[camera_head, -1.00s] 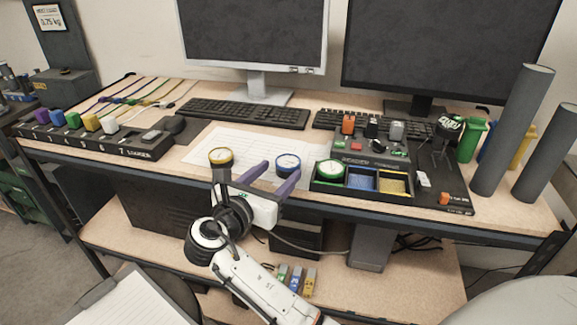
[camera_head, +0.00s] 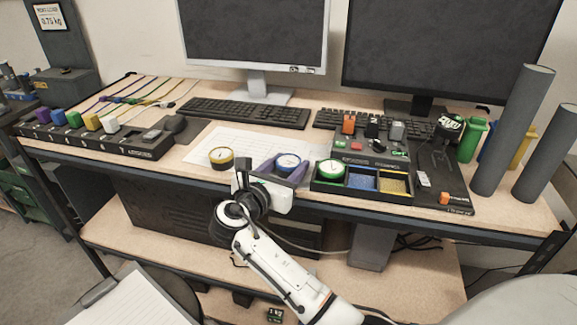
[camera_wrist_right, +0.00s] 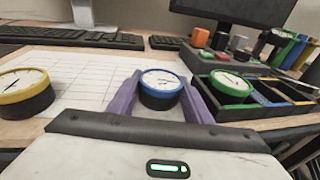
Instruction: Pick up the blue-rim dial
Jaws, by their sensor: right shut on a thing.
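The blue-rim dial (camera_head: 287,162) has a white face and a dark body. It stands upright on the white grid sheet near the desk's front edge. My right gripper (camera_head: 286,168) is around it, with purple fingers on its left and right sides, shut on it. In the right wrist view the blue-rim dial (camera_wrist_right: 161,86) sits between the two purple fingers (camera_wrist_right: 162,100). Its base appears to be on or very near the sheet. My left gripper is not in view.
A yellow-rim dial (camera_head: 221,158) stands to the left on the sheet (camera_head: 240,142). A green-rim dial (camera_head: 331,169) sits in the left compartment of a black tray (camera_head: 345,190) close on the right; its blue and yellow compartments hold no dial. Keyboards and monitors stand behind.

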